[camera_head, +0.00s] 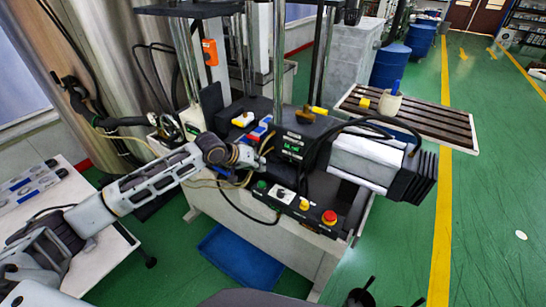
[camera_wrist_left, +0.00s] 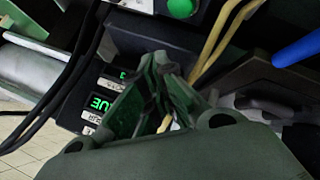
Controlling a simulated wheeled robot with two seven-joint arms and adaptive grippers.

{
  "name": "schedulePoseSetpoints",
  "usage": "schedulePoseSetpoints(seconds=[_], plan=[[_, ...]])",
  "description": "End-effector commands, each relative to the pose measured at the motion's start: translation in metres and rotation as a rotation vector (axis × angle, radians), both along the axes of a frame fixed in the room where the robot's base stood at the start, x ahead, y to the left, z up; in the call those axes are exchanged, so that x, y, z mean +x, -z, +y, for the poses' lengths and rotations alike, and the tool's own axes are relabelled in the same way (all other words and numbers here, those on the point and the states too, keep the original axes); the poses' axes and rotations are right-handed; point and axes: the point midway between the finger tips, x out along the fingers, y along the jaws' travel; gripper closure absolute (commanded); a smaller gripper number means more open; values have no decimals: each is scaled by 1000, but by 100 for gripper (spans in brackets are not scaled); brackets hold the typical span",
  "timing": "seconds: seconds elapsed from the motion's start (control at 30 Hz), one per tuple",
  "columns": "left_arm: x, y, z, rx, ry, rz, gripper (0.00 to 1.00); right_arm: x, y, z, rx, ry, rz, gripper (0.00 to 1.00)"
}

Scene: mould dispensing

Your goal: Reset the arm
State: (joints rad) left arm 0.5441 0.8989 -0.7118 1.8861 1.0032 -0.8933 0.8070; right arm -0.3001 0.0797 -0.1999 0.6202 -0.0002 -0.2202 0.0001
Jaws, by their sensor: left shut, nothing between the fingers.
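My left arm reaches in from the left in the head view. Its gripper (camera_head: 256,163) is shut and empty, close to the left side of the machine's control box (camera_head: 291,145) with a green display. In the left wrist view the fingertips of this gripper (camera_wrist_left: 158,62) meet, with nothing between them. The lit green display (camera_wrist_left: 101,103) shows just left of the fingers, with a green button (camera_wrist_left: 181,8) above. I cannot tell whether the fingers touch the machine.
A front panel holds a red emergency button (camera_head: 329,217). A silver motor block (camera_head: 365,160) sits to the right. Cables (camera_wrist_left: 75,75) run close to the gripper. A slatted table (camera_head: 440,135) bears a cup (camera_head: 390,102). A blue bin (camera_head: 240,258) lies on the floor.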

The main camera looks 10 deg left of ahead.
Motion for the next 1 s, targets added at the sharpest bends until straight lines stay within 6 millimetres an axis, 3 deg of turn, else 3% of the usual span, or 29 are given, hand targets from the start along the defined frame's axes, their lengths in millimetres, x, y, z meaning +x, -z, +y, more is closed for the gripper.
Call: schedulePoseSetpoints(seconds=[0.37, 0.7, 1.0], plan=[[-11, 9, -13, 18, 33, -1, 100, 0, 0, 0, 0, 0, 0, 100], [-56, 38, -53, 94, 150, -17, 100, 0, 0, 0, 0, 1, 0, 100], [-96, 56, -75, 166, 226, -39, 100, 0, 0, 0, 0, 0, 0, 100]])
